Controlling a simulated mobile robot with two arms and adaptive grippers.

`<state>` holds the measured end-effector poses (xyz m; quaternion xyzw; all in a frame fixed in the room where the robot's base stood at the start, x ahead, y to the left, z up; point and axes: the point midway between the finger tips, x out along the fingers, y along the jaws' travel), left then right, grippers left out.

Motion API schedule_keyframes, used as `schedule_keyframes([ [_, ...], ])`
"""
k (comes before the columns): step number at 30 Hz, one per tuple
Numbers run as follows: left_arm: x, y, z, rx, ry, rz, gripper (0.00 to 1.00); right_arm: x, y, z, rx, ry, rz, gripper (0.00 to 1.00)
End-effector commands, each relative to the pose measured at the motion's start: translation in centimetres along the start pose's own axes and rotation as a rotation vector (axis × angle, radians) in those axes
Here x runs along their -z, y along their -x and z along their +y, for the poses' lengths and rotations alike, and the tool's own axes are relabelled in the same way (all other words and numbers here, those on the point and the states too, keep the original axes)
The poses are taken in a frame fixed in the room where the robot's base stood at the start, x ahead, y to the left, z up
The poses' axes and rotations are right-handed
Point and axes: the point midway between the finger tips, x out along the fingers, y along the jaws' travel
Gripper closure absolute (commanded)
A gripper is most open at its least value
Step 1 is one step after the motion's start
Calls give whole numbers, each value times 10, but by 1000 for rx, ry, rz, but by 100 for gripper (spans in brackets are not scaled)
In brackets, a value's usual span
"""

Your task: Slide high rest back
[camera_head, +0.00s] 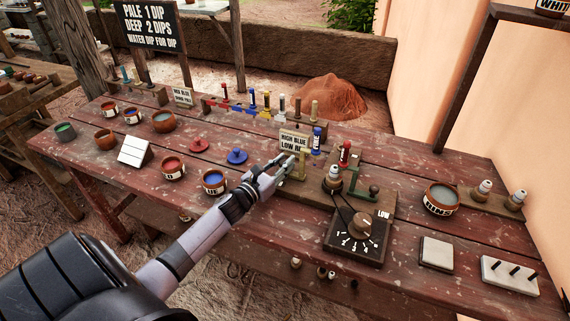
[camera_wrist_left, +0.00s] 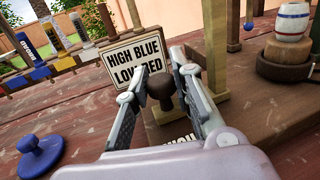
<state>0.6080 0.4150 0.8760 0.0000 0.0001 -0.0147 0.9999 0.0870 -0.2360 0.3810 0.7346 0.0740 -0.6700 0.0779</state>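The high rest (camera_head: 302,166) is a yellowish upright post on the wooden board, just right of the "HIGH BLUE LOW RED" sign (camera_head: 294,141). In the left wrist view, its post (camera_wrist_left: 216,50) stands beyond my right-hand finger. A dark brown knob (camera_wrist_left: 161,88) sits between my left gripper's fingers, close to the right-hand one. My left gripper (camera_head: 284,166) is at the rest, fingers apart around the knob; firm contact on both sides cannot be made out. In the head view the gripper hides the knob. My right gripper is not in view.
The green low rest (camera_head: 361,184) and a white-and-blue small barrel (camera_head: 333,177) stand to the right. A numbered dial box (camera_head: 358,238) is nearer. The blue lid (camera_head: 237,156) and blue glaze pot (camera_head: 214,182) lie left of my gripper. Colored tools (camera_head: 267,103) stand behind.

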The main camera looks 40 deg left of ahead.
Motion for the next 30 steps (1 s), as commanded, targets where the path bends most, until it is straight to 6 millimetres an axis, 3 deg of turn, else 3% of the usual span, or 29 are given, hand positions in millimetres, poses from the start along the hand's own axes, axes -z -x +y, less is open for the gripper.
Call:
schedule_keyframes([
  [9,0,0,3,-6,-2,2,57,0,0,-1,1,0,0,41],
  [20,0,4,2,-4,-1,1,57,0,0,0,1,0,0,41],
  [25,1,25,2,-4,-3,4,57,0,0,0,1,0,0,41],
  [30,2,60,1,-5,0,5,57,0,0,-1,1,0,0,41],
])
